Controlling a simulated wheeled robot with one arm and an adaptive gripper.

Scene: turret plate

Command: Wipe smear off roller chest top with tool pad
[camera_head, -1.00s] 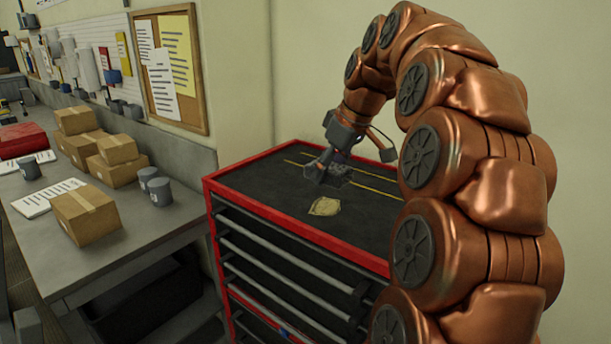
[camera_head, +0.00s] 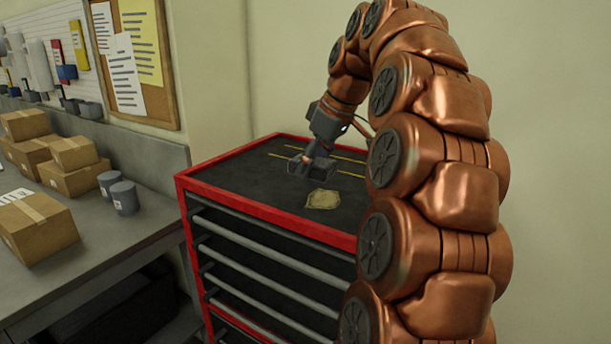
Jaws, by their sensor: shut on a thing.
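The roller chest (camera_head: 262,212) has a black top with a red rim and stands right of the workbench. A tan, irregular smear (camera_head: 323,199) lies on the top near its front edge. My gripper (camera_head: 308,165) is low over the chest top, behind and slightly left of the smear. It is shut on the dark grey tool pad (camera_head: 322,168), which is at or very near the surface. I cannot tell whether the pad touches it. The pad and smear are apart. My arm hides the chest's right side.
Yellow lines (camera_head: 345,158) run across the chest top. On the left, a workbench (camera_head: 90,250) carries several cardboard boxes (camera_head: 38,225) and two grey cans (camera_head: 124,197). A pinboard (camera_head: 145,62) hangs on the wall behind. The chest top's left part is clear.

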